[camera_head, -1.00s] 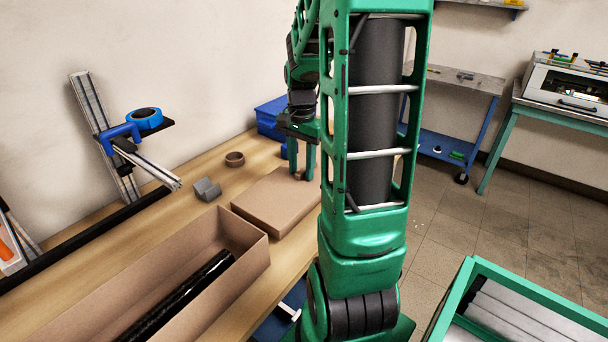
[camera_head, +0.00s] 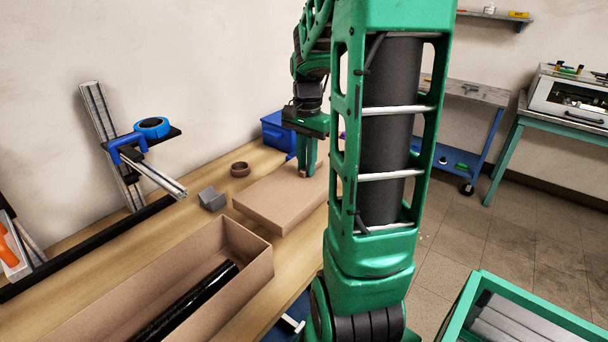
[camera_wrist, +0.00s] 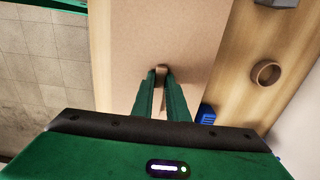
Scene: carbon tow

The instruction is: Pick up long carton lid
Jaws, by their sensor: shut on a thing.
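The long carton lid (camera_head: 268,203) is a flat brown cardboard piece at the far end of the bench, beyond the open carton. In the wrist view the lid (camera_wrist: 200,35) runs up the picture under my fingers. My gripper (camera_head: 305,173) points down over the lid. In the wrist view my gripper (camera_wrist: 161,76) is shut on a small brown tab on the lid's top. The lid looks level and slightly above the bench. My arm hides its right end in the head view.
The open long carton (camera_head: 250,262) holds a black glossy tube (camera_head: 190,300). A grey block (camera_head: 211,200) and a brown ring (camera_head: 240,169) lie left of the lid. A blue bin (camera_head: 275,130) stands behind. A green-framed cart (camera_head: 535,305) is at lower right.

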